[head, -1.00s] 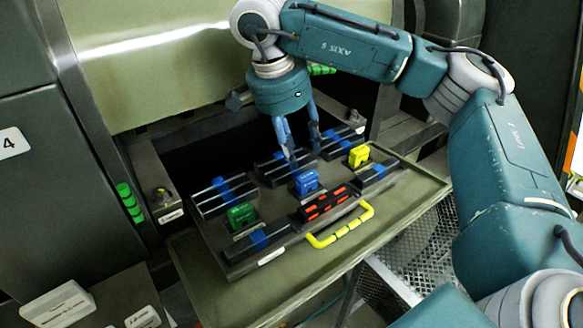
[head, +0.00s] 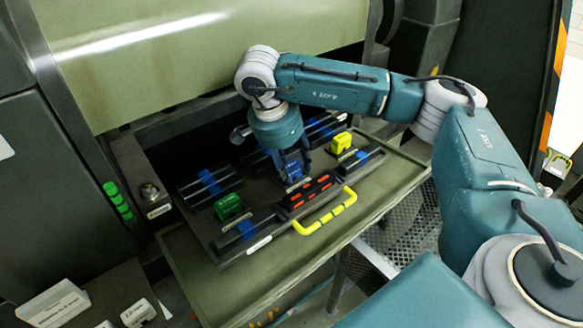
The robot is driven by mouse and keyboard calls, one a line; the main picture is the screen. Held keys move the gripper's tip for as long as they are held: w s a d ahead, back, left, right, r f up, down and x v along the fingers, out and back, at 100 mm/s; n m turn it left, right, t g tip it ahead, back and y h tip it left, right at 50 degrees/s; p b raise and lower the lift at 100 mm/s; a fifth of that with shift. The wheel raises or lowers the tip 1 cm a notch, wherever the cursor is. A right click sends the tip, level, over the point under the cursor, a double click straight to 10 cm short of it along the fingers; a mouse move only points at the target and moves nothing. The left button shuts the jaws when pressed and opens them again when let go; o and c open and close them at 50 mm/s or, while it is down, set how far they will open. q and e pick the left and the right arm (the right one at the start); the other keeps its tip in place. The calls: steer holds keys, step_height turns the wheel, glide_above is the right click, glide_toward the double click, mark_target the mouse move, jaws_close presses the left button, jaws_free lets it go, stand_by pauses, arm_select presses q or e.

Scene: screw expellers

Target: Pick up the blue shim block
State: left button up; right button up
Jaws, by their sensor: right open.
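The blue shim block (head: 293,170) sits in the middle of the dark fixture plate (head: 234,258), between a green block on the left and a yellow block on the right. My right gripper (head: 294,172) points down over the blue block with its fingers open. The fingertips are at about the block's height, close around or beside it; the view does not show whether they touch it. The fingers hide part of the block. My left gripper is not in view.
The green block (head: 229,207) and yellow block (head: 341,142) stand nearby. A black block with red marks (head: 311,190) and a yellow handle (head: 325,222) lie just in front. The plate rests on an olive tray (head: 210,297), whose front is clear.

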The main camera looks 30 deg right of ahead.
steer(key=shift+a, duration=0.1)
steer(key=c, duration=1)
steer(key=shift+o, duration=0.2)
